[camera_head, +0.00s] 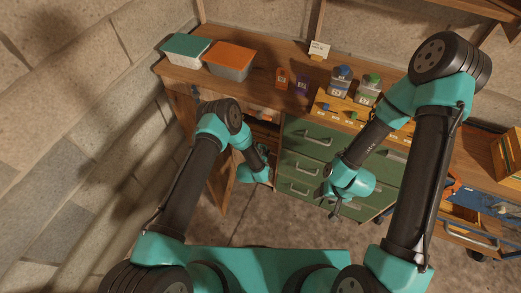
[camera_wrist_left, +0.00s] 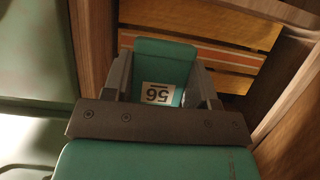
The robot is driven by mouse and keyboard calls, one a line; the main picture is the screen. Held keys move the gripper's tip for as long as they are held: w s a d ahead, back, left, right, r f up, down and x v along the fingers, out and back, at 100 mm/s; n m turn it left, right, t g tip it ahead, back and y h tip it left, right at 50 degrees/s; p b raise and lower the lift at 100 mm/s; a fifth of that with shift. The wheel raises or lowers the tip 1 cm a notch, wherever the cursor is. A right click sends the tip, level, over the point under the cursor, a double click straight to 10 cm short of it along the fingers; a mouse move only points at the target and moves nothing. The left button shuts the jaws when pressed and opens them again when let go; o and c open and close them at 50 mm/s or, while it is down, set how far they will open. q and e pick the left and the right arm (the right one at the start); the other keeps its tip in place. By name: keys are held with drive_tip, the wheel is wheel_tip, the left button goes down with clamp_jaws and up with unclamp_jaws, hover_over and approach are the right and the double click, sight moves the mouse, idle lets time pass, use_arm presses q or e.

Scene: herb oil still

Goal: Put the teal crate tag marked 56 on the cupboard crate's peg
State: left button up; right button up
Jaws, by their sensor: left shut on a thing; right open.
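The teal crate tag marked 56 (camera_wrist_left: 160,72) is between the fingers of my left gripper (camera_wrist_left: 160,85), which is shut on it. Its number reads upside down in the left wrist view. Beyond it are the wooden slats of the cupboard crate (camera_wrist_left: 235,68), with an orange-red band across them. I cannot make out the peg. In the head view my left gripper (camera_head: 262,178) is low at the open cupboard, left of the green drawers, and the tag is not discernible there. My right gripper (camera_head: 336,208) is open and empty in front of the drawers.
The green drawer unit (camera_head: 310,160) stands right of the cupboard opening. A wooden cupboard door (camera_head: 217,180) stands open at its left. On the bench are a teal-lidded bin (camera_head: 187,49), an orange-lidded bin (camera_head: 230,62), an orange tag (camera_head: 282,78), a purple tag (camera_head: 302,84) and bottles (camera_head: 341,82).

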sight(269, 140)
use_arm(q)
drive_tip(key=shift+w, duration=0.15)
drive_tip(key=shift+w+d, duration=0.35)
drive_tip(key=shift+w, duration=0.5)
drive_tip(key=shift+w+d, duration=0.35)
drive_tip(key=shift+w, duration=0.5)
drive_tip(key=shift+w+d, duration=0.15)
drive_tip(key=shift+w, duration=0.15)
drive_tip(key=shift+w+d+f, duration=0.1)
drive_tip(key=shift+w+d, duration=0.1)
drive_tip(key=shift+w, duration=0.3)
drive_tip(key=shift+w+d, duration=0.15)
drive_tip(key=shift+w, duration=0.35)
idle(1.4)
drive_tip(key=shift+f, duration=0.4)
idle(0.5)
drive_tip(key=o, duration=1)
